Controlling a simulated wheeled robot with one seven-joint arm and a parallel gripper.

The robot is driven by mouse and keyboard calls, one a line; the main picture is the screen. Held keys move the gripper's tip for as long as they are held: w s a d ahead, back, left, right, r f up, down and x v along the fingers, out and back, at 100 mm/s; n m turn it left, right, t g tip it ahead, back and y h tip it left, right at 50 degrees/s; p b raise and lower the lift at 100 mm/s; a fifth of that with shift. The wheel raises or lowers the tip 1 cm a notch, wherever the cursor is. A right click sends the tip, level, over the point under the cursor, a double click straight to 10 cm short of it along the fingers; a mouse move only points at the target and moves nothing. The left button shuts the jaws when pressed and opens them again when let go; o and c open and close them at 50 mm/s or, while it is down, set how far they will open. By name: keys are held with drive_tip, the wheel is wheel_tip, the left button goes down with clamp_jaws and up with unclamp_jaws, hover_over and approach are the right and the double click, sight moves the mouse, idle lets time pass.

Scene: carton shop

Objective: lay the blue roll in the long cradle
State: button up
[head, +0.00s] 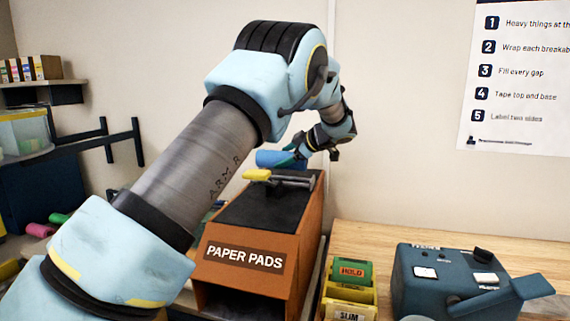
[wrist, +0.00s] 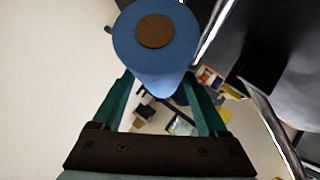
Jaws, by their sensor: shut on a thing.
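The blue roll (head: 280,158) is held in the air above the back of the paper pads box in the head view. In the wrist view the blue roll (wrist: 125,42) shows end-on, with a brown core, between the fingertips. My gripper (head: 300,150) is shut on it; its green fingers also show in the wrist view (wrist: 158,88). Dark arms with upright ends (head: 110,143) stick out at the left in the head view; I cannot tell whether they are the long cradle. My arm hides part of the left side.
The orange-brown paper pads box (head: 296,255) stands below my gripper, with a yellow-handled metal tool (head: 280,178) on its dark top. A yellow bin (head: 350,290) and a dark blue machine (head: 460,280) stand at right. Pink (head: 40,230) and green (head: 58,218) rolls lie at left.

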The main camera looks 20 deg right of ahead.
drive_tip(key=shift+f+p, duration=0.35)
drive_tip(key=shift+f, duration=1.05)
drive_tip(key=shift+f, duration=0.3)
drive_tip(key=shift+f, duration=0.25)
drive_tip(key=o, duration=1.5)
drive_tip(key=shift+r, duration=0.25)
drive_tip(key=b+v, duration=0.4)
drive_tip(key=v, duration=0.8)
drive_tip(key=shift+r, duration=0.3)
drive_tip(key=shift+s, duration=0.1)
